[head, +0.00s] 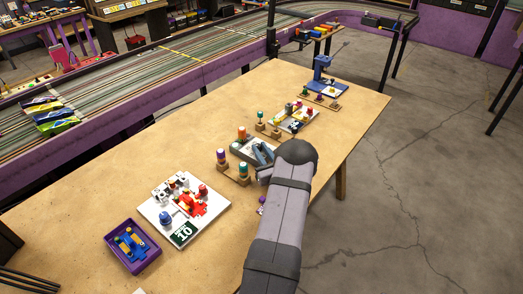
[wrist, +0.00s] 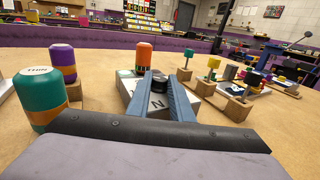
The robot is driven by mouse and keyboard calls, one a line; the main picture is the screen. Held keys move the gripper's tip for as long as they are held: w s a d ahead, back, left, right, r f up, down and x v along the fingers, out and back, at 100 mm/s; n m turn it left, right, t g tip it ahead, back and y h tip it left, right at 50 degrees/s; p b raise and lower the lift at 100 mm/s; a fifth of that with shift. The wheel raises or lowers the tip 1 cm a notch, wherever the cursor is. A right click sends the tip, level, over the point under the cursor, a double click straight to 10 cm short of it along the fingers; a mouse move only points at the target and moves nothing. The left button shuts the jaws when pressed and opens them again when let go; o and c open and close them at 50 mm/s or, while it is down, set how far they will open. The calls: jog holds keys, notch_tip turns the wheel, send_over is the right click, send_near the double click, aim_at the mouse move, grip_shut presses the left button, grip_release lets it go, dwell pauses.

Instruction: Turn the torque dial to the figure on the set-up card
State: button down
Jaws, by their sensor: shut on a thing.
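The set-up card (head: 184,234) is dark green with a white 10 and lies on the front corner of a white board. My gripper (head: 263,155) is low over the bench, at a grey block (head: 241,150). In the wrist view, its two blue fingers (wrist: 159,86) are closed against the sides of a black round knob, which I take for the torque dial (wrist: 158,76). A plate marked N (wrist: 157,103) lies just in front of the knob. I cannot read any figure on the dial. The fingers hide its sides.
An orange-capped driver (wrist: 144,56) stands behind the knob. Teal (wrist: 43,98) and purple (wrist: 63,63) ones stand at the left, close to my gripper. More capped tools on wooden blocks (wrist: 233,110) stand at the right.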

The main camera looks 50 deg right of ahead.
jog(key=shift+h, duration=0.3)
jog(key=c, duration=1.6)
grip_release()
jog(key=shift+a, duration=0.1)
jog(key=shift+b+v, duration=0.6)
jog(key=shift+v, duration=3.05)
jog(key=shift+r, duration=0.1)
